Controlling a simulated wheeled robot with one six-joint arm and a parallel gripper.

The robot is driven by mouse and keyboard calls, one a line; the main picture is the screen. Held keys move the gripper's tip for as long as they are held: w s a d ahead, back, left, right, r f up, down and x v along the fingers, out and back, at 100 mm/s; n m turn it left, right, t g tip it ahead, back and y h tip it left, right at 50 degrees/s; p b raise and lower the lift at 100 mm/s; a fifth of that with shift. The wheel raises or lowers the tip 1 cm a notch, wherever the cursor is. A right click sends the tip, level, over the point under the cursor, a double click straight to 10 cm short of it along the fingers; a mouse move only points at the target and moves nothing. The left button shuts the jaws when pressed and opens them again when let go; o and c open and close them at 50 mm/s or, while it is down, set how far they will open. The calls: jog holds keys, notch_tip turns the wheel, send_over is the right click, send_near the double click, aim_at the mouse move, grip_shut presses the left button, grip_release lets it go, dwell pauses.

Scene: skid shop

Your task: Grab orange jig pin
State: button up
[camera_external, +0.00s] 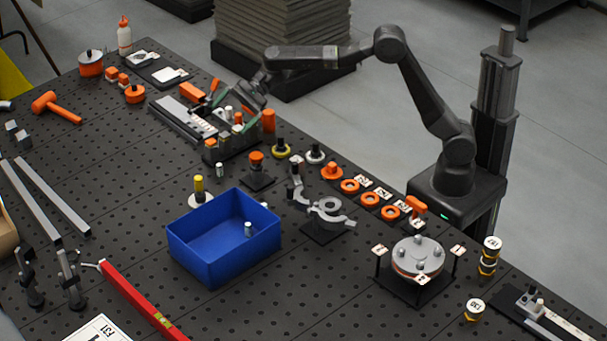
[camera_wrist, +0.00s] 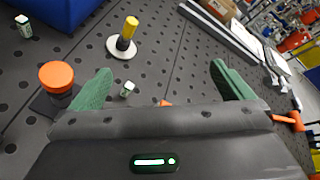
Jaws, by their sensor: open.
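My gripper (camera_external: 232,112) is open over the black pin rack at the back middle of the table. In the wrist view its two green fingers (camera_wrist: 160,85) stand wide apart with nothing held. An orange-topped pin (camera_external: 257,158) stands upright on a black square base just in front of the rack. In the wrist view this orange-topped pin (camera_wrist: 56,77) is left of the left finger, outside the jaws. More orange pieces stand in the rack, including an orange pin (camera_external: 238,118), partly hidden by the gripper. A small orange edge (camera_wrist: 165,103) shows above the gripper body; I cannot tell what it is.
A blue bin (camera_external: 225,247) holds a small pale cylinder. A yellow-topped pin (camera_external: 198,184) stands on a white disc beside it. A small white-green cylinder (camera_wrist: 127,90) stands near the left finger. A grey clamp fixture (camera_external: 328,208) and orange rings (camera_external: 350,186) lie to the right.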

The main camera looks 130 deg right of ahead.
jog(key=c, duration=1.5)
jog(key=shift+o, duration=0.2)
jog(key=m+g+h+p, duration=0.1)
jog(key=m+g+p, duration=0.5)
jog(key=g+p, duration=0.6)
send_over(238, 114)
jog(key=b, duration=0.2)
jog(key=g, duration=0.1)
notch_tip(238, 114, down, 9)
jog(key=shift+w+f, duration=0.1)
jog(key=shift+w, duration=0.05)
jog(key=shift+a+f+p, duration=0.1)
jog(key=shift+f+p, duration=0.45)
jog(key=shift+f, duration=2.05)
